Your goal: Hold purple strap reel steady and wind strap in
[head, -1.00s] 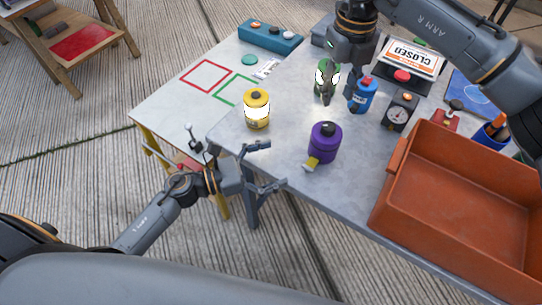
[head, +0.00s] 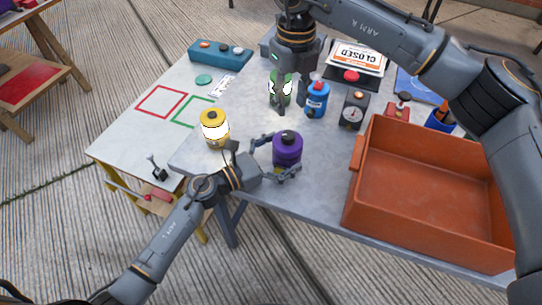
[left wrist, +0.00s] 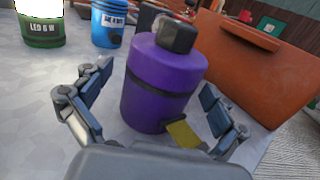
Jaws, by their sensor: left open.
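The purple strap reel (head: 287,149) stands upright near the table's front edge, with a dark knob on top. In the left wrist view the reel (left wrist: 160,85) shows a dark band and a yellow strap end (left wrist: 183,134) low on its front. My left gripper (head: 277,158) is open, with one finger on either side of the reel; contact cannot be told. Its fingers also flank the reel in the left wrist view (left wrist: 157,88). My right gripper (head: 281,98) points down at the green reel (head: 272,88), partly hiding it; its finger opening is unclear.
A yellow reel (head: 214,128) stands left of the purple one, and a blue reel (head: 316,99) stands behind it. A large orange bin (head: 354,195) fills the table's right side. A gauge box (head: 353,110) and a teal button box (head: 219,52) stand farther back.

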